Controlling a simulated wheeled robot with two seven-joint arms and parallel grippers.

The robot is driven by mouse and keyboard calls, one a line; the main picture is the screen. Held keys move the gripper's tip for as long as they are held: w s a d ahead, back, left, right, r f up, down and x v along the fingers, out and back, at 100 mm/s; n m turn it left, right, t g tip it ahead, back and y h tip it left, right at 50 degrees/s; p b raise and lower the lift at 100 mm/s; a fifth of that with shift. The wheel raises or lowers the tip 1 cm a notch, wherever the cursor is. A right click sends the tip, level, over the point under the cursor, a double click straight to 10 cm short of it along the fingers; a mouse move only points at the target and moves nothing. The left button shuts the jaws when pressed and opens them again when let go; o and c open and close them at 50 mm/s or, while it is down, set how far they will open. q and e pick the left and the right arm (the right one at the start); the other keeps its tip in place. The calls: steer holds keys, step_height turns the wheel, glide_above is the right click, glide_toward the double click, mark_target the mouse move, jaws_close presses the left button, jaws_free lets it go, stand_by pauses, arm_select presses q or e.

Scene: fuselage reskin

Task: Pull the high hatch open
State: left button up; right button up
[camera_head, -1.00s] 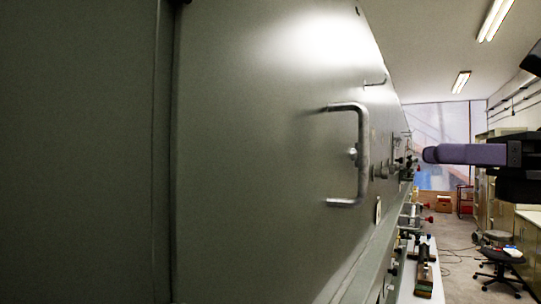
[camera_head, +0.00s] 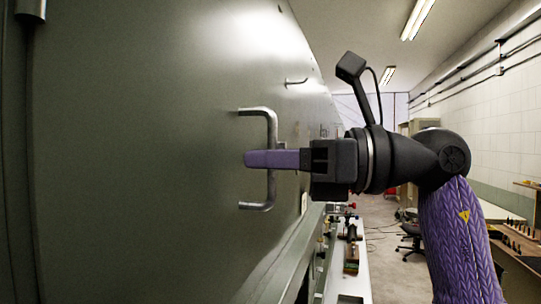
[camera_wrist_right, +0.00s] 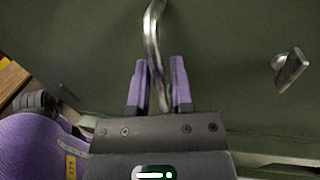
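The hatch (camera_head: 140,150) is a large grey-green panel filling the left of the head view. Its metal U-shaped handle (camera_head: 271,190) stands upright on the panel. My right gripper (camera_head: 250,159) reaches in from the right, with its purple fingers level across the handle's upright bar. In the right wrist view the handle (camera_wrist_right: 152,38) passes between the two fingers of my right gripper (camera_wrist_right: 159,70). Gaps show between the fingers and the bar, so the gripper is open around it. My left gripper is not in view.
A smaller handle (camera_head: 296,81) sits higher and farther along the panel. A metal latch-like part (camera_wrist_right: 290,70) sticks out at the right of the wrist view. A narrow bench with tools (camera_head: 351,250) runs below. An office chair (camera_head: 410,237) stands in the aisle.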

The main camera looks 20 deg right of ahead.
jaws_close()
stand_by(1.1)
